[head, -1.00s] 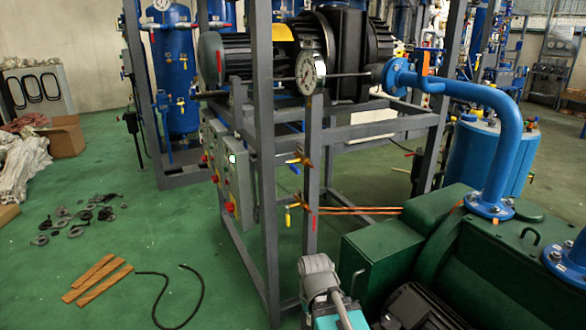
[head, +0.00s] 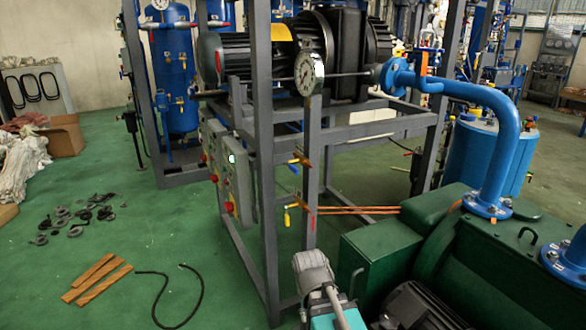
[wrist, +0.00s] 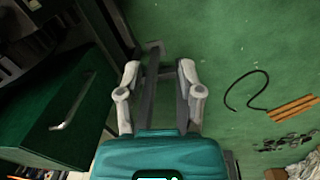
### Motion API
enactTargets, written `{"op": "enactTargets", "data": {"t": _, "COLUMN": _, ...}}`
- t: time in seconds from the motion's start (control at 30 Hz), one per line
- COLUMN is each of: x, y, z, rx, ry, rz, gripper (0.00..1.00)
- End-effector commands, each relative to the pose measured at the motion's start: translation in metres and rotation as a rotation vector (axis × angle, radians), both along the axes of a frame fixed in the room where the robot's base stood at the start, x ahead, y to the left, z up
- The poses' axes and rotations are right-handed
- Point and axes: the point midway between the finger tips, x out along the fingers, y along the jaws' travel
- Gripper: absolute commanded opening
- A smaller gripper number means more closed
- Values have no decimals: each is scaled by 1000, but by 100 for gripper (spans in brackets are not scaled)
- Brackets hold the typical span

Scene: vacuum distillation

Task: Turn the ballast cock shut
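Small cocks sit on the grey frame's front post in the head view. One has an orange-brown handle (head: 300,160). Lower down, a yellow handle (head: 288,217) hangs with a red handle (head: 313,223) beside it. No label shows which is the ballast cock. My gripper (wrist: 160,85) has its two pale fingers wide apart in the wrist view, with nothing between them but the grey frame's foot and green floor beyond. In the head view my grey and teal wrist parts are at bottom centre, below and apart from the cocks; my fingertips cannot be made out there.
A round gauge (head: 309,72) tops the post. A control box (head: 237,178) with red knobs is on the frame's left. A dark green machine (head: 440,240) with a blue pipe (head: 507,140) stands right. Floor at left holds wooden strips (head: 96,278) and a black hose (head: 180,298).

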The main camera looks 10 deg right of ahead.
Motion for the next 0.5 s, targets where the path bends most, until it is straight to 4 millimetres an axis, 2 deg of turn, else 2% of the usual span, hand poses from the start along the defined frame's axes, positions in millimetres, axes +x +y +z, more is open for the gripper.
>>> {"op": "enactTargets", "data": {"t": 0.27, "x": 44, "y": -4, "z": 43, "rx": -273, "ry": 15, "rz": 74, "gripper": 60}}
{"op": "enactTargets", "data": {"t": 0.5, "x": 91, "y": 1, "z": 99, "rx": -580, "ry": 4, "rz": 140, "gripper": 60}}
